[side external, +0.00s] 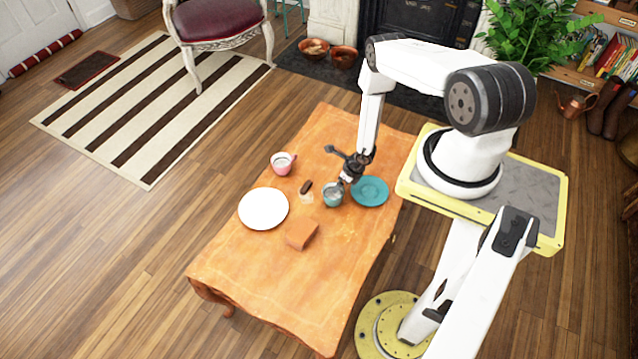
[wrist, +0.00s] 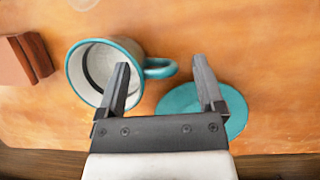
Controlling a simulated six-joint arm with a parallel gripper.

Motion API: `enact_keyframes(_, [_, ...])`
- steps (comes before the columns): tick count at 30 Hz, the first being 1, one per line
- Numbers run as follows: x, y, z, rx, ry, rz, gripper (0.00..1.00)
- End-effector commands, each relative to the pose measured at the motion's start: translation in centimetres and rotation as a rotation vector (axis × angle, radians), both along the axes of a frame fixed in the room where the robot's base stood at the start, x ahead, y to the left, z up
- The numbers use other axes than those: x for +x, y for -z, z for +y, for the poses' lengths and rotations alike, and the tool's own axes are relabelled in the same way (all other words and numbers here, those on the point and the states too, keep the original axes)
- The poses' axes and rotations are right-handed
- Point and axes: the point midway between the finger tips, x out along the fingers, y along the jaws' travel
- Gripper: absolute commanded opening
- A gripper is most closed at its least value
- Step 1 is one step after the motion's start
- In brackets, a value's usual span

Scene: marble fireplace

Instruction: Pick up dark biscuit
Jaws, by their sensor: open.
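A small dark brown oblong, the dark biscuit (side external: 306,187), lies on the orange-covered table (side external: 262,285) in the side view, between the pink cup and the teal mug. It does not show in the wrist view. My gripper (side external: 346,178) is above the teal mug (side external: 333,195), to the right of the biscuit. In the wrist view my gripper (wrist: 161,62) is open with nothing held. The mug's handle (wrist: 160,68) appears between its fingers, and the left finger overlaps the mug (wrist: 78,72). I cannot tell whether they touch.
A teal saucer (side external: 371,191) lies right of the mug. A pale small item (side external: 306,198) lies just below the biscuit. A white plate (side external: 263,209), a pink cup (side external: 283,163) and a brown block (side external: 301,234) stand around it. The table's near end is clear.

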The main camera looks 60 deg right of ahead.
Motion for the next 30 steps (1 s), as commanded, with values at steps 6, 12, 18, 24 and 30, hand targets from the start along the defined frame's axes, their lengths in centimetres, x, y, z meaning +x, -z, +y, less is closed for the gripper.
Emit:
enact_keyframes(6, [0.0,-0.4,-0.1,-0.001,0.001,-0.001,0.87])
enact_keyframes(12, [-0.4,-1.5,-0.1,0.001,0.002,0.000,0.87])
enact_keyframes(18, [-1.1,-3.2,-0.3,0.000,0.002,-0.001,0.87])
enact_keyframes(24, [-1.9,-5.2,-0.4,-0.001,0.003,-0.001,0.87])
enact_keyframes(30, [-2.7,-7.3,-0.5,-0.002,0.002,-0.002,0.87])
